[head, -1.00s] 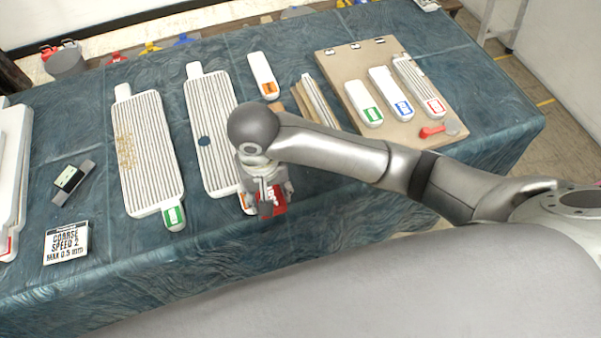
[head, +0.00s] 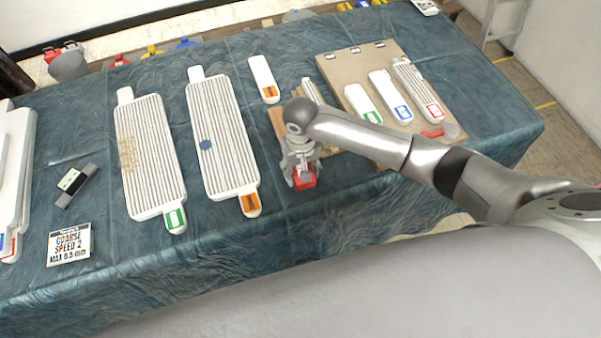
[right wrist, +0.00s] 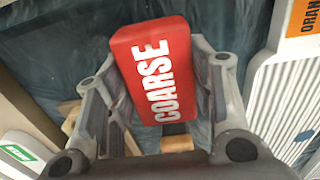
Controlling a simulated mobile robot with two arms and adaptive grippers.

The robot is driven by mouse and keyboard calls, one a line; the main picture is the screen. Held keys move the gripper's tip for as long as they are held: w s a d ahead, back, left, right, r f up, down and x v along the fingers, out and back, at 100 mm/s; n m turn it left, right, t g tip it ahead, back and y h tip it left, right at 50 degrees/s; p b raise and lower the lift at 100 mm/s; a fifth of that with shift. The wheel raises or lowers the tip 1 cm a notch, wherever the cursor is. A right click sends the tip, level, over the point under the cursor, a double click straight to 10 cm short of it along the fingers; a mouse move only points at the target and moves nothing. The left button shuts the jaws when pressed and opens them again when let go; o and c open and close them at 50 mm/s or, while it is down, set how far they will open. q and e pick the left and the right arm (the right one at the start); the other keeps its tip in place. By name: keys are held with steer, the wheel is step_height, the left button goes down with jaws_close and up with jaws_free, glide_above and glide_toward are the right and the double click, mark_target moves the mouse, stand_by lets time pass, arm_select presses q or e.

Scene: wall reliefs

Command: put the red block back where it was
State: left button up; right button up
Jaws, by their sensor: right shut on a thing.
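The red block (right wrist: 155,70), lettered "COARSE" in white, is held between the fingers of my right gripper (head: 301,178) in the right wrist view. In the head view the red block (head: 305,183) shows just under the gripper, over the blue-green cloth to the right of the orange-labelled ribbed panel (head: 222,140). Whether the block touches the cloth is hard to tell. My left gripper is not in view.
A wooden piece (head: 277,122) lies just behind the gripper, partly hidden by my arm. A tan board (head: 340,72) with labelled white strips is at right. A green-labelled ribbed panel (head: 152,155) and a "COARSE SPEED 2" card (head: 69,244) lie left. Cloth in front is clear.

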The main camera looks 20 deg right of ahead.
steer(key=shift+f, duration=1.3)
steer(key=shift+s+f, duration=0.1)
steer(key=shift+f, duration=0.1)
steer(key=o, duration=0.9)
step_height(320, 180, up, 12)
steer(key=shift+r+b, duration=0.2)
steer(key=shift+b, duration=0.1)
